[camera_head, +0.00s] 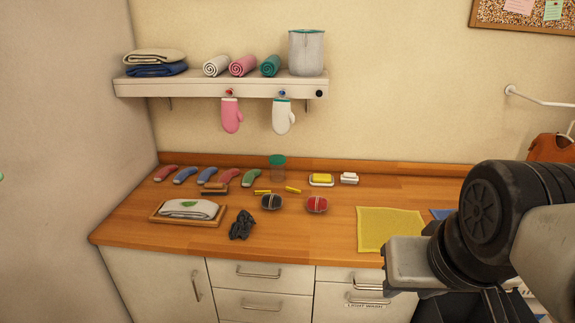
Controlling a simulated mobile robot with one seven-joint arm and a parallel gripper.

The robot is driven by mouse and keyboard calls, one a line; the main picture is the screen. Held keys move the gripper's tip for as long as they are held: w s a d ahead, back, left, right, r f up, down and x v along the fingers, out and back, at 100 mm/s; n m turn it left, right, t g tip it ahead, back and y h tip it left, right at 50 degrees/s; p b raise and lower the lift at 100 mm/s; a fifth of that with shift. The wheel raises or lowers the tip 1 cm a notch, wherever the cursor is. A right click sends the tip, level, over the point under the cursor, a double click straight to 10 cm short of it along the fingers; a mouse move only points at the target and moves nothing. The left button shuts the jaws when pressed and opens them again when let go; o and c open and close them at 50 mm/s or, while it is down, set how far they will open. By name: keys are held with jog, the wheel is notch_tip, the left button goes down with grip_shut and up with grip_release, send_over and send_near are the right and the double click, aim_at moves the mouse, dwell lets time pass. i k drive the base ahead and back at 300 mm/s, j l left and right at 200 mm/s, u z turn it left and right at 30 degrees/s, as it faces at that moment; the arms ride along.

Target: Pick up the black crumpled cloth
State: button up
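The black crumpled cloth (241,225) lies in a small upright heap on the wooden countertop (290,240), left of centre and close to the front edge. It sits just right of a wooden tray (157,213) that holds a folded white cloth with a green mark (188,208). Nothing covers the black cloth. My arm shows at the lower right, well to the right of the cloth. The fingers of my gripper do not show.
A yellow cloth (390,230) lies flat to the right. A shelf (215,83) with hanging mitts is above. Countertop between black and yellow cloths is mostly clear.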

aim_at(244, 221)
jog(key=i+j, duration=0.2)
jog(key=j, duration=0.2)
jog(key=i+j, duration=0.45)
jog(key=j, duration=0.3)
jog(key=i+j, duration=0.25)
jog(key=j, duration=0.15)
jog(key=i+j, duration=0.2)
jog(key=j, duration=0.2)
